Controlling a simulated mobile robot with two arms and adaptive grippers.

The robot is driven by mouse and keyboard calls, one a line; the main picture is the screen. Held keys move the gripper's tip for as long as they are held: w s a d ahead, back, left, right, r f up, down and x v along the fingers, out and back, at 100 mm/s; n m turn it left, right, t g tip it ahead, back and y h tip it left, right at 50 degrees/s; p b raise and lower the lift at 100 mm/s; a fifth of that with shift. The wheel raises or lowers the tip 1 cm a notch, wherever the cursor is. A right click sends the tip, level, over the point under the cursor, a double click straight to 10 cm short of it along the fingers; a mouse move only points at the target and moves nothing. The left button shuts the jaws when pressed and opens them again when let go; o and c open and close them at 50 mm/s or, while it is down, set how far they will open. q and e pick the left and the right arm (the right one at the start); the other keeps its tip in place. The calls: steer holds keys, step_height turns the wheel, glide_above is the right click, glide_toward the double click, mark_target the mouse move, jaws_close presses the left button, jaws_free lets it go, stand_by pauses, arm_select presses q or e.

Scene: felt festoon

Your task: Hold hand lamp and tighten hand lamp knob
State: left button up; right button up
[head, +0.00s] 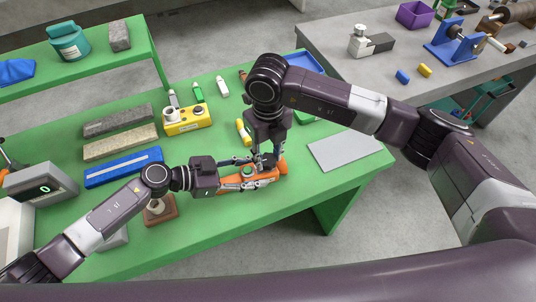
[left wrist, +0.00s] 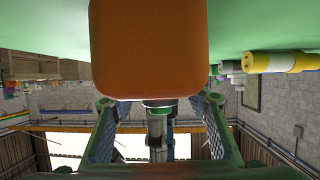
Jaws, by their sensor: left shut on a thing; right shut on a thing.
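The orange hand lamp (head: 234,180) lies on the green bench near its front edge, with a green round spot on its top. My left gripper (head: 258,172) reaches in from the left, its fingers along both sides of the lamp, shut on it. In the left wrist view the lamp (left wrist: 150,48) fills the upper middle as an orange block. My right gripper (head: 266,161) comes down from above onto the lamp's right part and is shut on the hand lamp knob there. The knob itself is hidden by the fingers.
A brown block (head: 160,210) stands near my left forearm. A grey plate (head: 345,149) lies to the right. Bare bench shows around the lamp.

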stand_by(0.3)
steer(key=o, duration=1.2)
steer(key=shift+r, duration=0.1)
step_height(320, 180, up, 12)
steer(key=shift+f, duration=0.1)
step_height(320, 180, up, 6)
glide_above(268, 159)
steer(key=shift+w+d+r, duration=0.35)
steer(key=shift+w+d, duration=0.1)
steer(key=shift+d, duration=1.15)
steer(key=shift+w+d+r, duration=0.3)
steer(key=shift+w+d, duration=0.1)
steer(key=shift+d, duration=1.25)
steer(key=shift+w+d+r, duration=0.35)
steer(key=shift+w+d, duration=0.1)
steer(key=shift+d, duration=1.15)
